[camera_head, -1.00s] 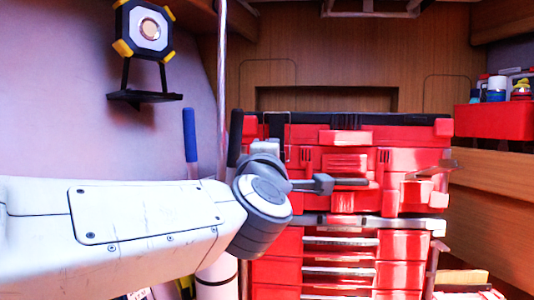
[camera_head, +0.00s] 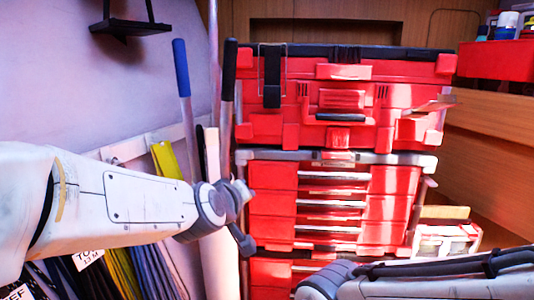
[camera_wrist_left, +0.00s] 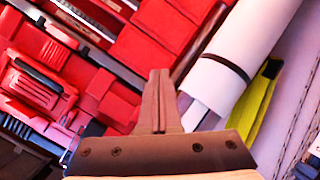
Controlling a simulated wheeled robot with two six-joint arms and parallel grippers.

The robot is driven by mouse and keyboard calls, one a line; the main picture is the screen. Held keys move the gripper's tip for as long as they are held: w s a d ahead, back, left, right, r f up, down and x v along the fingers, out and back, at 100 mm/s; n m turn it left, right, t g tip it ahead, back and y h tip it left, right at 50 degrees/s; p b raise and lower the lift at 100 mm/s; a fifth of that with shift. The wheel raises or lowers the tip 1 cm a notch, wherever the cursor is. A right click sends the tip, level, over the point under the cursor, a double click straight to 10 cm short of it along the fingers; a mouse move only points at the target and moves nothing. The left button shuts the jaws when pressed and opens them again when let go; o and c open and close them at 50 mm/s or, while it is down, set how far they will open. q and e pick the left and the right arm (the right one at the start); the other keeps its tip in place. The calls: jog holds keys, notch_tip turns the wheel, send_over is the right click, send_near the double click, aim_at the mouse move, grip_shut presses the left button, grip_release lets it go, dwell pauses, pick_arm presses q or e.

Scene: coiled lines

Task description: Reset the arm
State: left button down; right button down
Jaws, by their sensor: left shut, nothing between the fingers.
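My left arm (camera_head: 150,198) reaches in from the left in the head view, its grey wrist in front of the red tool chest (camera_head: 330,200). My left gripper (camera_wrist_left: 160,76) shows in the left wrist view with its two fingers pressed together and nothing between them. It appears in front of the red chest, apart from it as far as I can tell. My right arm (camera_head: 430,283) shows at the lower right of the head view. Its gripper is out of view.
A red toolbox (camera_head: 345,100) sits on the chest. Blue- and black-handled poles and a white roll (camera_wrist_left: 218,65) stand left of the chest. Coiled lines (camera_head: 125,275) hang at lower left. A wooden shelf wall is at the right.

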pick_arm(q)
jog(key=s+a+f+m+g+y, duration=0.1)
jog(key=s+a+f+m+g, duration=0.2)
jog(key=s+f, duration=0.4)
jog(key=s+a+f+m+g+y, duration=0.1)
jog(key=s+a+f+g, duration=0.3)
jog(key=a+f, duration=0.3)
jog(key=s+a+f+m+g+y, duration=0.1)
jog(key=s+a+f+m+g, duration=0.15)
jog(key=s+f, duration=0.5)
jog(key=s+d+r+m+g+p, duration=0.2)
jog(key=s+d+r+m, duration=0.5)
jog(key=s+d, duration=0.5)
jog(key=shift+s+d+g+h, duration=0.2)
jog(key=shift+d+g+h, duration=0.25)
jog(key=shift+g, duration=0.3)
jog(key=shift+w+a, duration=0.2)
jog(key=shift+a, duration=0.1)
